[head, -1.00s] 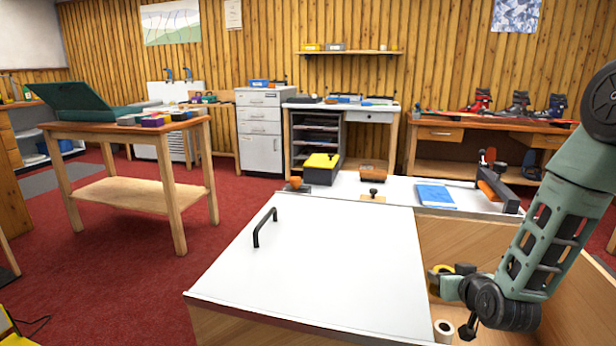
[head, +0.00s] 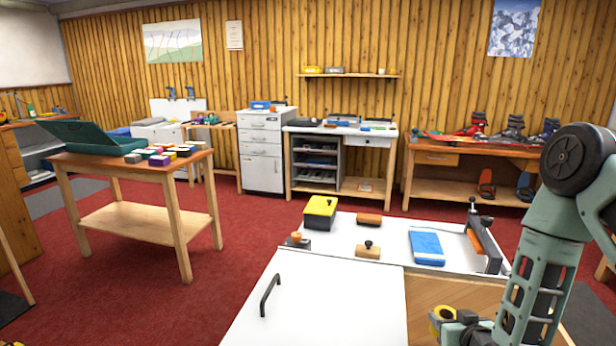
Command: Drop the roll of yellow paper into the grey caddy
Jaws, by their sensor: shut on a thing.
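The roll of yellow paper (head: 436,321) is at the lower right of the head view, a yellow ring with a darker middle. My gripper (head: 447,319) is shut on it, partly hiding it, and holds it near the open wooden compartment at the right of the white-topped bench. The fingertips are small and partly hidden. I cannot make out the grey caddy for certain.
The white lid (head: 330,310) with a black handle (head: 269,294) lies left of my gripper. Behind are a yellow-topped box (head: 320,210), a blue book (head: 427,248) and a knobbed wooden block (head: 368,250). Red floor (head: 240,235) lies open to the left.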

